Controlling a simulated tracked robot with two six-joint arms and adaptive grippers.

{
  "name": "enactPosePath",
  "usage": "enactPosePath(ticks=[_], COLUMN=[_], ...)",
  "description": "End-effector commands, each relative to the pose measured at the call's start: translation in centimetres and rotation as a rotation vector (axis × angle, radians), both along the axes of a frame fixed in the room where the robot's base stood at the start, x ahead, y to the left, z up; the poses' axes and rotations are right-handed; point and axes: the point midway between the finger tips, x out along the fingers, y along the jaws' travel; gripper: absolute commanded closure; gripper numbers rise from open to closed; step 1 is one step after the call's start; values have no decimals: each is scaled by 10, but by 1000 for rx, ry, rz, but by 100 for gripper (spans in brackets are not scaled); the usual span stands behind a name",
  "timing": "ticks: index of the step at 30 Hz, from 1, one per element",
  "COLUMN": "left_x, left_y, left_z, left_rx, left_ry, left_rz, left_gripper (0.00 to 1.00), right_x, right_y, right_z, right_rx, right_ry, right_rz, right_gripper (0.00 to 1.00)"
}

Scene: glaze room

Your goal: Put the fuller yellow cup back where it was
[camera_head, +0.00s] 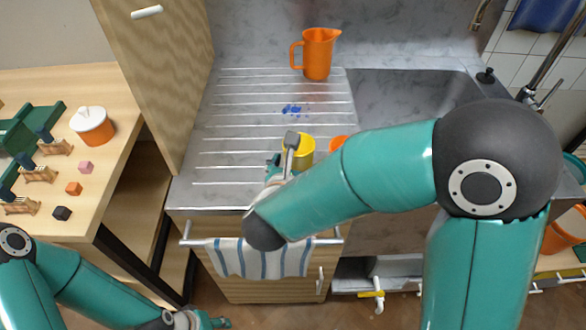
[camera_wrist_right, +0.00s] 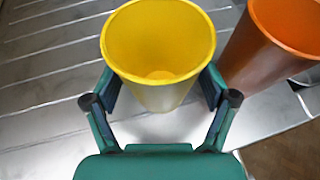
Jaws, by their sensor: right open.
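One yellow cup (camera_head: 305,147) stands on the ribbed steel drainboard (camera_head: 228,128), near its front edge. My left gripper (camera_head: 205,320) shows only partly at the bottom edge, low in front of the counter. No second yellow cup is in view.
An orange cup (camera_head: 338,142) stands close to the right of the yellow cup, partly behind my right arm. An orange jug (camera_head: 318,54) stands at the back. A blue spill (camera_head: 291,110) lies on the drainboard. A wooden panel (camera_head: 160,70) rises on the left. The sink (camera_head: 400,88) is right.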

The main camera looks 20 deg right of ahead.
Motion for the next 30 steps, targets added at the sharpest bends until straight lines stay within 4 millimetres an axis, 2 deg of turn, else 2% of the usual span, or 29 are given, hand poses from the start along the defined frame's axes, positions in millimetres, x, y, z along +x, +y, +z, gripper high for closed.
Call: enactPosePath(ticks=[2, 5, 15, 21, 30], left_x=[0, 0, 0, 0, 0], left_y=[0, 0, 0, 0, 0], left_z=[6, 1, -7, -9, -10], left_rx=[0, 0, 0, 0, 0], left_ry=[0, 0, 0, 0, 0], left_rz=[0, 0, 0, 0, 0], left_gripper=[60, 60, 60, 60, 60], right_x=[0, -9, -62, -85, -93], right_y=[0, 7, 38, 51, 55], right_z=[4, 7, 37, 50, 55], right_rx=[-1, 1, 1, 0, 0], right_ry=[1, -3, -4, -2, 0], right_rz=[0, 4, 5, 3, -2], right_gripper=[16, 16, 16, 16, 16])
